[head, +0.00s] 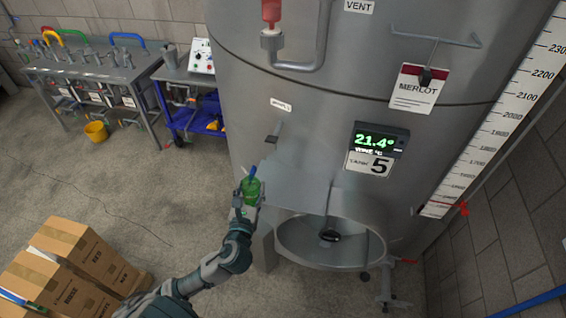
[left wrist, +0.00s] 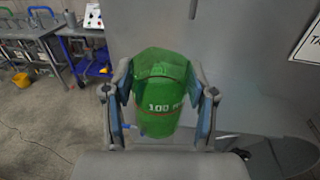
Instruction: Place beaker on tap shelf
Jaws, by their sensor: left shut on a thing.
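The green beaker (head: 251,186) is between the fingers of my left gripper (head: 248,192), in front of the tank's lower left side. In the left wrist view the beaker (left wrist: 158,95), marked "100", sits between the two blue-padded fingers of my left gripper (left wrist: 160,103), which is shut on it. A flat grey plate (head: 300,188), which looks like the tap shelf, juts from the tank just right of the beaker. Whether the beaker touches it I cannot tell. A small tap-like handle (head: 273,135) is on the tank above the beaker. My right gripper is out of view.
Cardboard boxes (head: 70,265) stand at lower left. A bottling bench (head: 90,62), a blue cart (head: 190,105) and a yellow bucket (head: 96,131) are behind. The floor between is clear.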

